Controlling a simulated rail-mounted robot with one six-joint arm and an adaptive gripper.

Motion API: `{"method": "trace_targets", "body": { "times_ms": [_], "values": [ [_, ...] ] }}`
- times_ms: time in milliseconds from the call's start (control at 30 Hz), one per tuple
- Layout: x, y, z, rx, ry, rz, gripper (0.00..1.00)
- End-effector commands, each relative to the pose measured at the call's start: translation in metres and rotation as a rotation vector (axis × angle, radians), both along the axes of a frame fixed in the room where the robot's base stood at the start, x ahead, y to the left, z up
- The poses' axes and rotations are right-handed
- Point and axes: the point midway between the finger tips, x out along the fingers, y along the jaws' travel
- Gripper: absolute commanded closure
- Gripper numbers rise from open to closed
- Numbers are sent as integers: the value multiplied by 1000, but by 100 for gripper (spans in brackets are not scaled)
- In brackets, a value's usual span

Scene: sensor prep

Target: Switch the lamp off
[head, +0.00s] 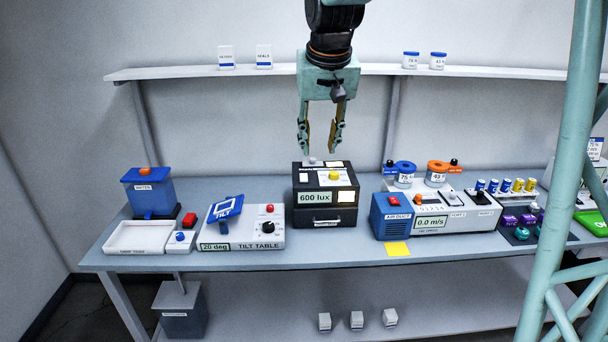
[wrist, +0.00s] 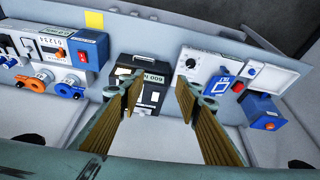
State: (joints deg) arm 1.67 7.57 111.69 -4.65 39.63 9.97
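The lamp unit is a black box (head: 325,215) in the middle of the bench, with a display reading 600 lux. Its top carries a yellow knob (head: 334,175), a small grey part (head: 311,161) at the back and pale labels or buttons that I cannot read. I cannot tell which control is the lamp switch. My gripper (head: 320,151) points down above the back of this box, open and empty. In the wrist view the box (wrist: 152,99) shows between my open fingers (wrist: 155,95), partly covered by the left finger.
The tilt table (head: 243,240) stands to the left, with a red button and a black knob. The blue air unit (head: 391,217) stands close on the right, with a red switch. A shelf (head: 190,72) runs along the wall behind. Bare bench lies in front of the box.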

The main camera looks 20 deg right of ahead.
Motion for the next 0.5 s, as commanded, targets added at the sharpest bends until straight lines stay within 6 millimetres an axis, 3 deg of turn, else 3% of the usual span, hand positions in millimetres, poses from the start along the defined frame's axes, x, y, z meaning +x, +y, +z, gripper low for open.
{"method": "trace_targets", "body": {
  "times_ms": [500],
  "values": [
    [104,-12,-41,0,-6,-33,69]
  ]
}}
